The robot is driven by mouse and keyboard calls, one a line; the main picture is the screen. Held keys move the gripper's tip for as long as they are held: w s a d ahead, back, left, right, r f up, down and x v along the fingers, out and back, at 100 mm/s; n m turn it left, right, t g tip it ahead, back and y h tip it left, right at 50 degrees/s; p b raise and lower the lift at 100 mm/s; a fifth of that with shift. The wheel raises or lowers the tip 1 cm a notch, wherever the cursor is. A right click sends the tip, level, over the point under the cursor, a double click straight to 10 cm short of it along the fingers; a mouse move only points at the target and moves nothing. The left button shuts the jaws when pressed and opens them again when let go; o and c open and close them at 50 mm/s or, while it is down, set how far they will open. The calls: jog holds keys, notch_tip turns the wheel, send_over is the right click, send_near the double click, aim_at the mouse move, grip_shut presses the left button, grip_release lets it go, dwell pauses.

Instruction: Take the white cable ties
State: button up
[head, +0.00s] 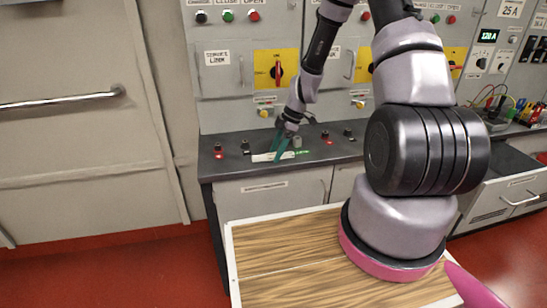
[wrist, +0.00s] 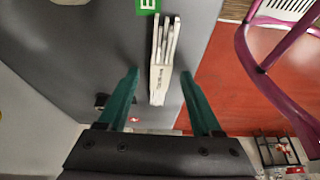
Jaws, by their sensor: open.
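The white cable ties (wrist: 161,62) are a narrow bundle of white strips with small print near one end. They lie on the dark grey counter (head: 235,170), beside a green label (wrist: 148,6). They also show in the head view (head: 262,157), partly behind my fingers. My gripper (wrist: 160,74) has two green fingers, open and apart. In the wrist view the bundle's near end appears between the fingertips, with a gap on each side. In the head view my gripper (head: 281,157) points down over the bundle. I cannot tell the height left between them.
Knobs and red lights (head: 327,138) stand on the counter around the gripper. A control panel (head: 225,90) rises behind it. A wooden-topped surface with a white rim (head: 231,262) is in front. An open drawer (head: 515,190) is at right, and a closed door (head: 70,150) at left.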

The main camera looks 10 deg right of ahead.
grip_shut()
